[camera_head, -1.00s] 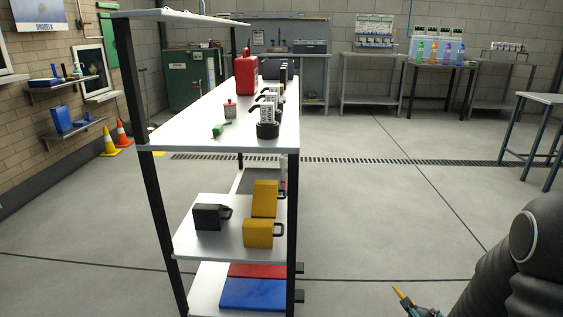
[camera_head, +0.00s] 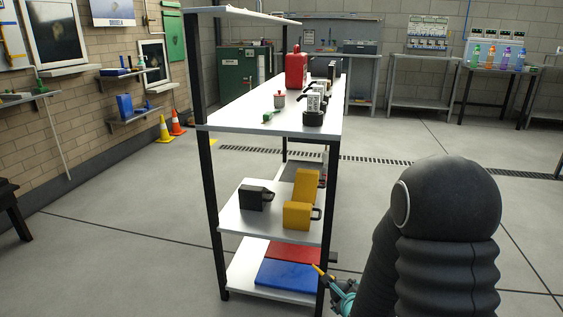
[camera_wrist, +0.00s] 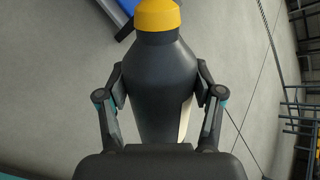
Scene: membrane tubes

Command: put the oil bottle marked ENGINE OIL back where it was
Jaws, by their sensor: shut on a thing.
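My gripper (camera_wrist: 160,98) is shut on a dark grey bottle (camera_wrist: 155,65) with a yellow cap (camera_wrist: 157,14), seen close up in the wrist view. A pale label edge shows on its right side, but no lettering can be read, so I cannot tell if it says ENGINE OIL. In the head view my gripper (camera_head: 340,290) is low, near the front right post of the white shelf rack (camera_head: 230,218), partly hidden by my arm. The yellow cap also shows there (camera_head: 318,270). I cannot tell whether the bottle touches the rack.
The rack's middle shelf holds a black jug (camera_head: 255,198) and yellow jugs (camera_head: 298,215). Blue (camera_head: 285,273) and red (camera_head: 295,251) flat items lie on the bottom shelf. The top holds a red canister (camera_head: 296,70) and black-and-white bottles (camera_head: 314,102). Floor is open at right.

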